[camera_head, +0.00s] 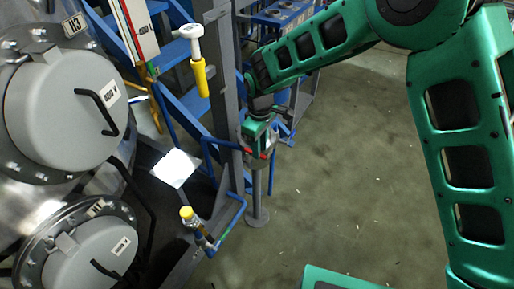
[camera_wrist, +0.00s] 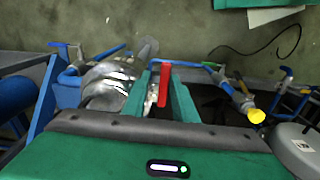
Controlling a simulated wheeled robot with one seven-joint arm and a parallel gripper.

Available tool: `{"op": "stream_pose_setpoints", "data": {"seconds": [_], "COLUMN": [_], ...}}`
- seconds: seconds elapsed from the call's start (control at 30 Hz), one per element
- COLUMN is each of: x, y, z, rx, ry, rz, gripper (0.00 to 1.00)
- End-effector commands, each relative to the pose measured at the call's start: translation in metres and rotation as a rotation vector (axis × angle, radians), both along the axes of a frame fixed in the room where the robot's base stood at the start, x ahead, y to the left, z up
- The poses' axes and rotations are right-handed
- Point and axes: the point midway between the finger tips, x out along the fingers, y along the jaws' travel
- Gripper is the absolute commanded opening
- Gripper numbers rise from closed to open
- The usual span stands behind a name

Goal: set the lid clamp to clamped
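My gripper (camera_wrist: 163,78) points down in the wrist view, with its two green fingers parted. The clamp itself is mostly hidden by my gripper.
A grey post (camera_head: 222,70) stands just left of my arm. Blue pipes with a yellow-capped valve (camera_head: 187,213) run lower left. Large grey round covers (camera_head: 65,105) with black handles fill the left side. The floor (camera_head: 345,150) to the right is clear.

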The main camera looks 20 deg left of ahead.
Motion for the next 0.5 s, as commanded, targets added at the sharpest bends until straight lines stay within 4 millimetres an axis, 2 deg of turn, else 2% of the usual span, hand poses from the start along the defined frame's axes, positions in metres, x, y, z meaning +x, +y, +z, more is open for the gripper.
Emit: {"op": "stream_pose_setpoints", "data": {"seconds": [0.33, 0.5], "x": [-0.004, -0.004], "y": [0.000, 0.000], "z": [0.000, 0.015], "rx": [-0.001, -0.001], "ry": [0.007, 0.008], "rz": [0.005, 0.006], "gripper": [0.31, 0.31]}}
